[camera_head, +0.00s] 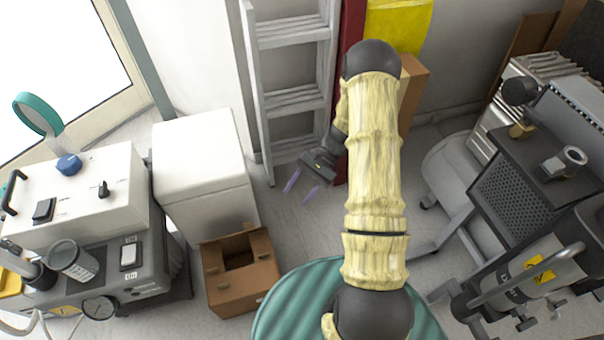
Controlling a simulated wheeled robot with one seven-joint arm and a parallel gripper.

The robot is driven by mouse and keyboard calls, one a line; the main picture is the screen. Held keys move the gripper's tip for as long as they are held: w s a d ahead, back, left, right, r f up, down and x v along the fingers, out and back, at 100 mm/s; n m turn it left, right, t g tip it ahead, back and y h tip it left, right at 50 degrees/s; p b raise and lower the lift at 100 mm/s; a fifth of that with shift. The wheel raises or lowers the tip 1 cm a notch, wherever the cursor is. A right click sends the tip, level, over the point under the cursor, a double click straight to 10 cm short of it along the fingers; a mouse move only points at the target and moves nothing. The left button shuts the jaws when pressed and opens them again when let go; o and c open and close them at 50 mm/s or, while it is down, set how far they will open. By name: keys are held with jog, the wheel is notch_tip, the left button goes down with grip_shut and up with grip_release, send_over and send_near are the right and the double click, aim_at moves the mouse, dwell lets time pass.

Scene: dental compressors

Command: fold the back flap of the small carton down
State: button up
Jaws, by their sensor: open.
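A small brown cardboard carton (246,296) stands on the floor at lower centre left, next to the white cabinet. Its top shows a dark opening in the middle, with cardboard around it. I cannot clearly tell the state of its back flap at this size. My gripper (298,196) hangs above and to the right of the carton, apart from it. Its two purplish fingers are spread with nothing between them.
A grey ladder (291,100) leans behind my gripper. Another brown carton (415,90) is partly hidden by my arm. More equipment (525,195) fills the right. Some floor is clear around my gripper.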

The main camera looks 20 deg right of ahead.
jog(key=s+r+n+t+h+p, duration=0.1)
jog(key=s+r+n+h+p, duration=0.2)
jog(key=r, duration=0.7)
jog(key=shift+r+h, duration=0.35)
jog(key=shift+h, duration=0.85)
jog(key=shift+s+a, duration=0.1)
jog(key=shift+o, duration=1)
jog(key=w+a+f+n+t+h+p, duration=0.1)
jog(key=w+a+f+n+h+p, duration=0.1)
jog(key=a, duration=0.6)
jog(key=w+a+f+n+t+h+p, duration=0.2)
jog(key=w+a+f+n+p, duration=0.1)
jog(key=a, duration=0.5)
jog(key=shift+w+f+n+t+h+p, duration=0.3)
jog(key=shift+w+f+h+p, duration=0.1)
jog(key=shift+w+f+p, duration=0.35)
jog(key=shift+s, duration=0.1)
